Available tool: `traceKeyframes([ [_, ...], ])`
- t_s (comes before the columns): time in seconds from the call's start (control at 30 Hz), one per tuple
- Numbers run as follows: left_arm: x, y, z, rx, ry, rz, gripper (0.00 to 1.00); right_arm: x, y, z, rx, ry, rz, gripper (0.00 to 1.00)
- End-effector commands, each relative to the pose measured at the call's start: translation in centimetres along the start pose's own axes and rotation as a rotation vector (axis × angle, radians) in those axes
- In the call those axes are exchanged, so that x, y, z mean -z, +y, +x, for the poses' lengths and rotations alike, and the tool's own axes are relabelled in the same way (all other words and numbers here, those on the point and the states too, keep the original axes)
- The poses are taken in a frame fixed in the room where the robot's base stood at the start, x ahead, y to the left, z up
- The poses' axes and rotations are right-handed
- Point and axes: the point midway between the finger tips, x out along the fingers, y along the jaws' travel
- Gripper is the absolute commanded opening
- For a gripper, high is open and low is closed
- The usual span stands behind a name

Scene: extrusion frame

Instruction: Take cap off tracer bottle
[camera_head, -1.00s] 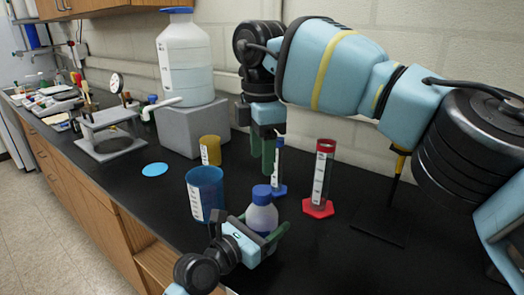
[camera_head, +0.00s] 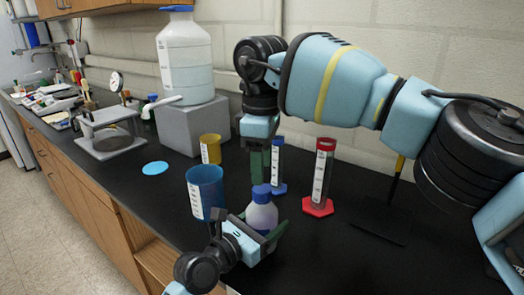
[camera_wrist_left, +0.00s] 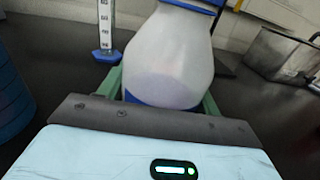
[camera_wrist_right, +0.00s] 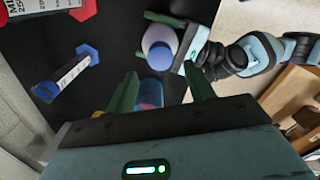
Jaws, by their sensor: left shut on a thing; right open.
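The tracer bottle (camera_head: 261,217) is a small whitish bottle with a blue cap (camera_head: 261,192), upright on the black bench. In the left wrist view its pale body (camera_wrist_left: 168,60) fills the middle, with the cap at the top edge. My left gripper (camera_head: 262,230) is shut on the bottle's body, green fingers on both sides. My right gripper (camera_head: 259,170) is open and points down above and behind the cap. In the right wrist view, the cap (camera_wrist_right: 160,54) lies beyond the open fingers (camera_wrist_right: 162,88), apart from them.
A blue beaker (camera_head: 204,190) stands left of the bottle. A blue-based cylinder (camera_head: 277,165) and a red-based cylinder (camera_head: 321,175) stand behind and right. A yellow beaker (camera_head: 211,149), blue disc (camera_head: 155,167) and grey block (camera_head: 195,128) with a large jug (camera_head: 186,60) are farther back.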

Motion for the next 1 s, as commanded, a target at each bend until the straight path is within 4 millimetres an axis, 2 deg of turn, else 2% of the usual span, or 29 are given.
traceKeyframes([
  [0.1, 0.1, 0.0, 0.0, 0.000, 0.001, 0.001, 0.00, 0.0, 0.0, 1.9, 0.003, -0.001, -0.002, 0.53],
  [0.33, 0.1, 0.0, 0.0, 0.000, 0.001, 0.001, 0.00, 0.0, 0.0, 4.6, 0.001, -0.001, -0.001, 0.53],
  [0.5, 0.1, 0.0, 0.0, 0.000, 0.001, 0.001, 0.00, 0.0, 0.0, 5.4, 0.000, 0.000, -0.001, 0.53],
  [0.77, 0.1, 0.0, 0.0, 0.000, 0.001, 0.001, 0.00, 0.0, 0.0, 5.5, 0.000, 0.000, -0.001, 0.53],
  [1.0, 0.1, 0.0, 0.0, 0.000, 0.001, 0.001, 0.00, 0.0, 0.0, 5.5, 0.000, 0.000, -0.001, 0.23],
])
